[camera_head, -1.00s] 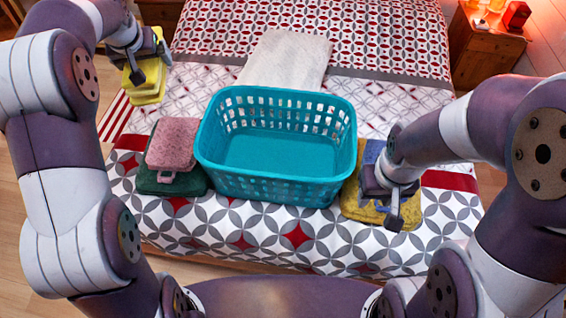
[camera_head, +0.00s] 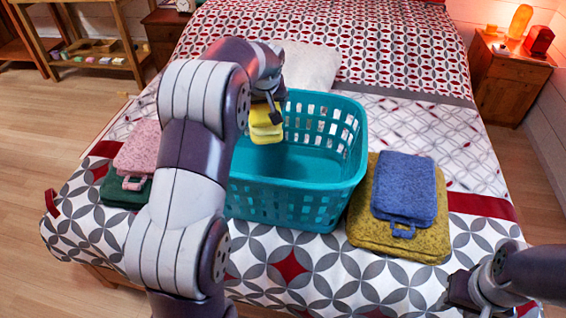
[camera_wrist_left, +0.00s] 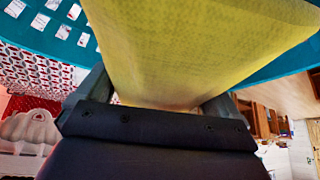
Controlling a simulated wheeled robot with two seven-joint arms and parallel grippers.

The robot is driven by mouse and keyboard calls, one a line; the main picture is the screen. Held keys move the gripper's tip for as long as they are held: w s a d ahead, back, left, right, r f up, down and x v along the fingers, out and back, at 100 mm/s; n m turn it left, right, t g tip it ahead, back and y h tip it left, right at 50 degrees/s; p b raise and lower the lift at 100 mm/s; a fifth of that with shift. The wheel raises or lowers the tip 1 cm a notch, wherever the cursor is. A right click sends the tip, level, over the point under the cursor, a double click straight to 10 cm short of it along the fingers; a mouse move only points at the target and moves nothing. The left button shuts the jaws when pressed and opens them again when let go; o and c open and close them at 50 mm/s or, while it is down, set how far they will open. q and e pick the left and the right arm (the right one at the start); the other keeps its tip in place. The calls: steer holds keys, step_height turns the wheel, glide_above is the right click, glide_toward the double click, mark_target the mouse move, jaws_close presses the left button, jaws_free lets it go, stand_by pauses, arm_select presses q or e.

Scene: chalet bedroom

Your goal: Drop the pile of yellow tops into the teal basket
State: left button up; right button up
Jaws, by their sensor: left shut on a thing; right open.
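The pile of yellow tops (camera_head: 265,128) hangs from my left gripper (camera_head: 270,98), which is shut on it. In the head view the pile is over the left part of the teal basket (camera_head: 290,205), within its rim outline. In the left wrist view the yellow cloth (camera_wrist_left: 190,50) fills the space between the fingers, with teal basket wall (camera_wrist_left: 50,30) on both sides. The visible basket floor is empty; my left arm hides its left side. My right gripper (camera_head: 462,300) is open and empty at the lower right, clear of the piles.
A blue folded pile (camera_head: 405,185) lies on a mustard one (camera_head: 370,235) right of the basket. A pink pile (camera_head: 138,150) on a dark green one (camera_head: 115,192) lies to the left, partly behind my arm. A white folded cloth (camera_head: 310,65) lies behind the basket.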

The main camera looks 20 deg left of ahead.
mark_target(264, 106)
arm_select(q)
step_height(264, 106, down, 5)
steer(key=b, duration=0.4)
steer(key=shift+f+b, duration=0.3)
steer(key=shift+f, duration=0.1)
steer(key=o, duration=0.9)
steer(key=shift+o, duration=0.2)
steer(key=p+v, duration=0.1)
steer(key=v, duration=1.1)
steer(key=shift+s+d+r+p, duration=0.1)
steer(key=shift+s+r+p, duration=0.05)
steer(key=shift+r+p, duration=0.2)
